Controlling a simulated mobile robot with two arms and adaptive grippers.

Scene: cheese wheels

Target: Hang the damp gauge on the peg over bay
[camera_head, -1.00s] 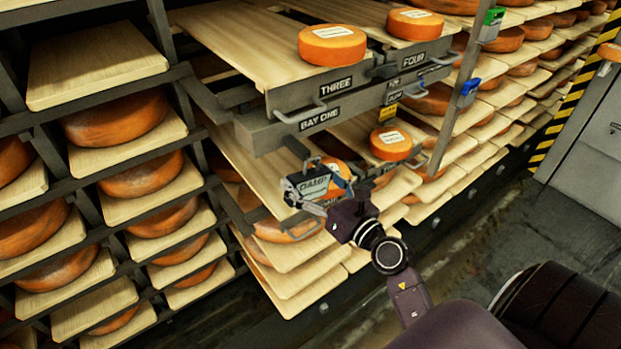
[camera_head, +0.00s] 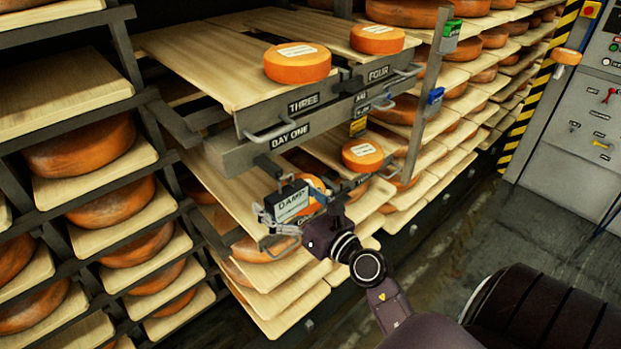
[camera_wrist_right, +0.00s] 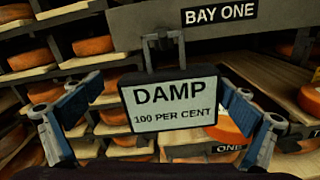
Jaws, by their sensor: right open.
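The damp gauge (camera_head: 291,201) is a dark box with a pale face reading "DAMP 100 PER CENT" in the right wrist view (camera_wrist_right: 172,105). It is upright below the grey beam labelled BAY ONE (camera_head: 262,150). Its handle loop (camera_wrist_right: 165,44) meets a dark peg (camera_head: 268,166) at the beam; the exact contact is hard to make out. My right gripper (camera_head: 298,217) is open, with one finger on each side of the gauge. In the wrist view both fingers look apart from its sides. My left gripper is not in view.
Above the beam are boards labelled THREE (camera_head: 303,103) and FOUR (camera_head: 378,73), with orange cheese wheels (camera_head: 297,63). More wheels (camera_head: 362,154) lie on boards behind and below the gauge. A rack (camera_head: 150,110) stands left. Open floor (camera_head: 440,225) and a control cabinet (camera_head: 585,135) are right.

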